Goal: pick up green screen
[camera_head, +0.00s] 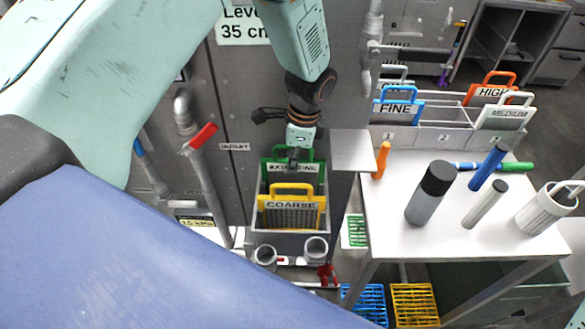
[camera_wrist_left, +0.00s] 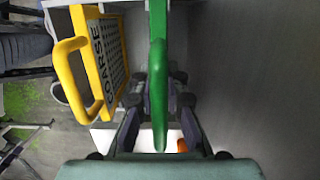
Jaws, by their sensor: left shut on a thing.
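The green screen (camera_head: 312,172), with a label ending in "FINE", stands upright in a grey slotted holder (camera_head: 290,243), behind the yellow COARSE screen (camera_head: 290,212). My left gripper (camera_head: 297,156) reaches down from above and is shut on the green screen's handle. In the left wrist view the green handle (camera_wrist_left: 158,95) runs between the two fingers of my left gripper (camera_wrist_left: 160,115). The yellow screen (camera_wrist_left: 105,55) is close on the left there, apart from the fingers. The lower part of the green screen is hidden behind the yellow one. My right gripper is not seen.
A white table (camera_head: 420,235) at right holds a dark-capped grey cylinder (camera_head: 428,195), an orange piece (camera_head: 381,160) and other cylinders. Behind them a rack (camera_head: 440,137) carries a blue FINE screen (camera_head: 398,108) and others. Pipes with a red-handled valve (camera_head: 203,136) stand left of the holder.

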